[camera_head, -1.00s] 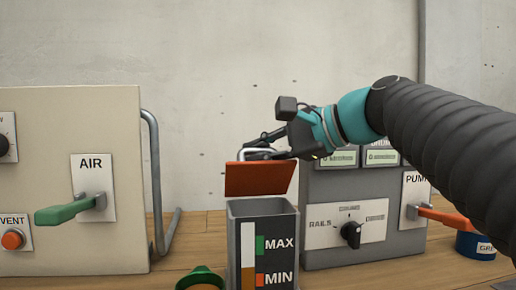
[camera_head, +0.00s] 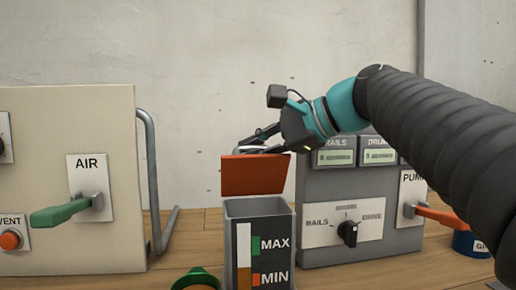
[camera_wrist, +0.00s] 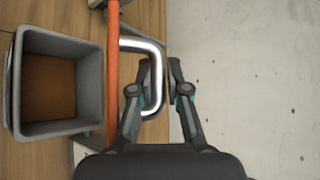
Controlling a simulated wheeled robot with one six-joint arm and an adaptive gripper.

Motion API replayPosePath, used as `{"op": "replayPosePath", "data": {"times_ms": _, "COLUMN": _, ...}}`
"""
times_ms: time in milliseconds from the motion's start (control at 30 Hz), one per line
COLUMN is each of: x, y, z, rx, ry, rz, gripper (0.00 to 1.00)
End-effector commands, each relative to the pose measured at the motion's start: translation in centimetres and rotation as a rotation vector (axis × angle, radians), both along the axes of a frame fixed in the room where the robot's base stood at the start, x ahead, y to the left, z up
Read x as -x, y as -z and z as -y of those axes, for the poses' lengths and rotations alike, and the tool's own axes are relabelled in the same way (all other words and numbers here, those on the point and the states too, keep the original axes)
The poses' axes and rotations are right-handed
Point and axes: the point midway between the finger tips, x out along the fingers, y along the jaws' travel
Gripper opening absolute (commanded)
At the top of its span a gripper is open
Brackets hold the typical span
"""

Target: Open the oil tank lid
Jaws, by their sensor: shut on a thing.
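The oil tank (camera_head: 231,208) is a dark grey box with a MAX/MIN gauge on its front. It also shows in the wrist view (camera_wrist: 98,60), where its open top reveals a brown inside. The orange lid (camera_head: 253,175) stands steeply tilted up at the tank's back edge. In the wrist view the lid (camera_wrist: 113,70) is seen nearly edge-on beside the opening. A bent metal handle (camera_wrist: 153,50) sticks out from the lid. My gripper (camera_head: 262,142) is behind the lid's upper edge. In the wrist view my gripper (camera_wrist: 158,78) is shut on the handle.
A beige panel with a green AIR lever (camera_head: 65,213) stands left. A grey panel with a black RAILS knob (camera_head: 348,233) and an orange PUMP lever (camera_head: 440,215) stands right. A green-rimmed container (camera_head: 197,278) sits in front. A concrete wall is behind.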

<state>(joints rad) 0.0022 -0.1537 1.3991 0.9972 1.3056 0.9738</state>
Motion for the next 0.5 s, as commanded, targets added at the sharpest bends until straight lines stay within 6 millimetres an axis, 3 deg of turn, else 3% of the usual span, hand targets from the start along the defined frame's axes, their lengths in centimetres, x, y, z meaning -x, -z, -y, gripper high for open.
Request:
{"op": "replayPosePath", "data": {"times_ms": 133, "x": -0.47, "y": -0.09, "z": -0.01, "rx": -0.011, "ry": 0.010, "rz": 0.002, "gripper": 0.00}}
{"op": "replayPosePath", "data": {"times_ms": 167, "x": -0.46, "y": -0.09, "z": -0.02, "rx": -0.011, "ry": 0.010, "rz": 0.002, "gripper": 0.20}}
{"op": "replayPosePath", "data": {"times_ms": 200, "x": -0.46, "y": -0.07, "z": -0.01, "rx": -0.010, "ry": 0.009, "rz": 0.002, "gripper": 0.25}}
{"op": "replayPosePath", "data": {"times_ms": 500, "x": -0.28, "y": -0.07, "z": 0.05, "rx": -0.005, "ry": 0.008, "rz": 0.003, "gripper": 0.25}}
